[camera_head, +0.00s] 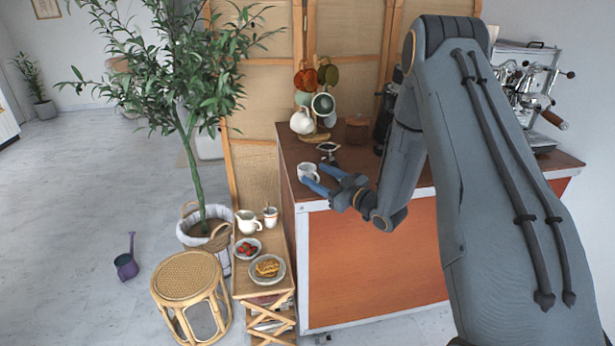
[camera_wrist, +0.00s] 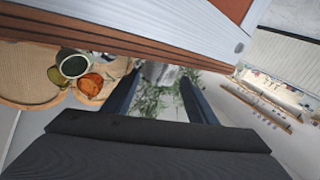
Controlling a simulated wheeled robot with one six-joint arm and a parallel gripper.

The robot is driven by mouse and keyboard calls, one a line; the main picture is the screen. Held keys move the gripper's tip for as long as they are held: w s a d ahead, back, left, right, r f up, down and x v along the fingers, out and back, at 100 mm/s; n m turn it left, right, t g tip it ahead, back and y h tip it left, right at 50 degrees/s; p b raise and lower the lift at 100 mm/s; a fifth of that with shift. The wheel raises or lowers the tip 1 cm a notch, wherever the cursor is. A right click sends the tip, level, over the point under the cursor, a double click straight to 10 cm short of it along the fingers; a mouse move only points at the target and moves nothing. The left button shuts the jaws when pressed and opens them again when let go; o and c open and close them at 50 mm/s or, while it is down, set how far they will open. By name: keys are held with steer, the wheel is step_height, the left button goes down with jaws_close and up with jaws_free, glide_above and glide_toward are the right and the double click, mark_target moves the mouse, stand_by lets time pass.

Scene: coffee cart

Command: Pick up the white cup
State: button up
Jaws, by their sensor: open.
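A white cup (camera_head: 309,171) stands on the dark wooden counter top (camera_head: 345,165), near its front left corner. My gripper (camera_head: 308,179) is open, with its two blue fingers pointing left at the cup. The fingertips overlap the cup in the head view; whether they touch it I cannot tell. In the wrist view, the two dark fingers (camera_wrist: 155,88) are spread apart. A pale, greyish shape lies between their tips there, but I cannot tell whether it is the cup.
A mug stand (camera_head: 315,136) with white, green and orange mugs stands behind the cup. A small metal item (camera_head: 328,149) is nearby. An espresso machine (camera_head: 525,90) is at the right. A low side table (camera_head: 262,290) with dishes and a potted plant (camera_head: 205,226) are left of the counter.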

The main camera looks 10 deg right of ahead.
mark_target(313, 172)
steer(key=p+x, duration=0.1)
steer(key=x, duration=0.4)
steer(key=shift+w+a+p, duration=0.2)
steer(key=shift+w+p, duration=0.1)
steer(key=shift+w, duration=0.05)
steer(key=shift+c, duration=0.4)
steer(key=c, duration=0.8)
steer(key=shift+r, duration=0.15)
